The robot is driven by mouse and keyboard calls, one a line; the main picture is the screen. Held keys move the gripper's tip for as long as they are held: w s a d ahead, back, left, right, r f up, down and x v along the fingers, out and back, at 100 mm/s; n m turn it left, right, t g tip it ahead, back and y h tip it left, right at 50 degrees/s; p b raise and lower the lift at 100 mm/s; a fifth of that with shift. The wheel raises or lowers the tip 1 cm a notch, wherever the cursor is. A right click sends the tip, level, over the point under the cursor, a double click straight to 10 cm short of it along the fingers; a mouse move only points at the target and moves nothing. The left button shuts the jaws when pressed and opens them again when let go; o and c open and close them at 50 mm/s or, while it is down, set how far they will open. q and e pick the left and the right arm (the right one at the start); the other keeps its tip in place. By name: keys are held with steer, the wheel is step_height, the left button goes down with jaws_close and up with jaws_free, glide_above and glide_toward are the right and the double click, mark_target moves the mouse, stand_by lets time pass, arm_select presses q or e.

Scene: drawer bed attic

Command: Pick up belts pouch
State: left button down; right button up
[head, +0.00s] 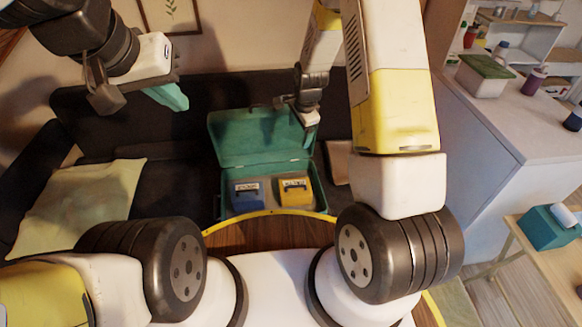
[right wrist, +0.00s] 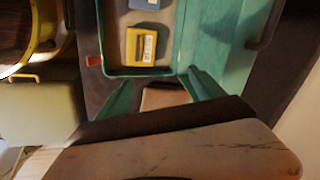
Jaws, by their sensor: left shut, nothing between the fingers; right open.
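Two small labelled pouches lie side by side in an open teal case: a blue pouch (head: 248,196) on the left and a yellow pouch (head: 295,191) on the right. The label print is too small to read, so I cannot tell which is the belts pouch. The right wrist view also shows the yellow pouch (right wrist: 141,47) and part of the blue pouch (right wrist: 145,4). My right gripper (head: 309,133) is open and empty, near the case's right side by the raised lid. My left gripper (head: 170,97) is shut and empty, up at the left, away from the case.
The teal case (head: 223,180) has its lid (head: 255,135) raised at the back. A dark sofa surrounds it, with a pale cushion (head: 80,205) at the left. A white counter (head: 500,125) and a small table with a teal tissue box (head: 548,228) stand at the right.

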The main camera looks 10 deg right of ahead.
mark_target(295, 192)
steer(key=f+m, duration=0.1)
steer(key=f, duration=0.6)
steer(key=s+f+m, duration=0.1)
steer(key=f, duration=0.7)
steer(key=s+a+f+m+g, duration=0.1)
steer(key=f+m, duration=0.1)
steer(key=f, duration=0.5)
steer(key=shift+s+f+h, duration=0.1)
steer(key=shift+f+h, duration=0.1)
steer(key=shift+h, duration=0.2)
steer(key=x, duration=0.6)
steer(key=shift+f, duration=0.7)
jaws_close()
